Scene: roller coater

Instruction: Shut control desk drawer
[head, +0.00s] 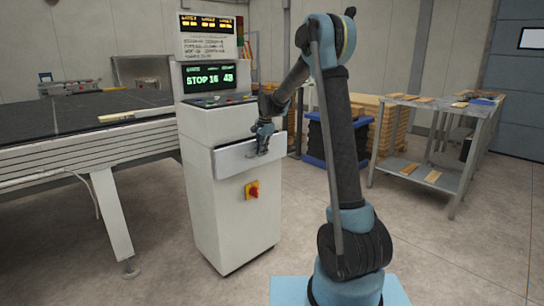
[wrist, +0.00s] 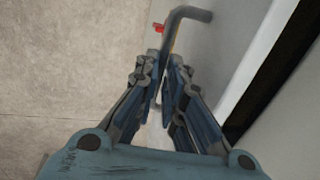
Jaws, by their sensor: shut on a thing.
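The white control desk (head: 232,220) stands left of centre in the head view. Its drawer (head: 228,161) sits below the sloped button panel, and its front stands out from the body. In the wrist view the drawer front (wrist: 212,52) is on the right, with a dark gap behind it. My gripper (head: 263,143) is at the right part of the drawer front. In the wrist view my gripper (wrist: 164,82) is shut on the dark bar handle (wrist: 188,13), whose far end shows beyond the fingers. The fingers hide the rest of the handle.
A red and yellow switch (head: 252,190) is on the desk below the drawer. A conveyor table (head: 70,118) adjoins the desk at left. A metal shelf table (head: 440,105) with wooden pieces stands at right. The floor in front is clear.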

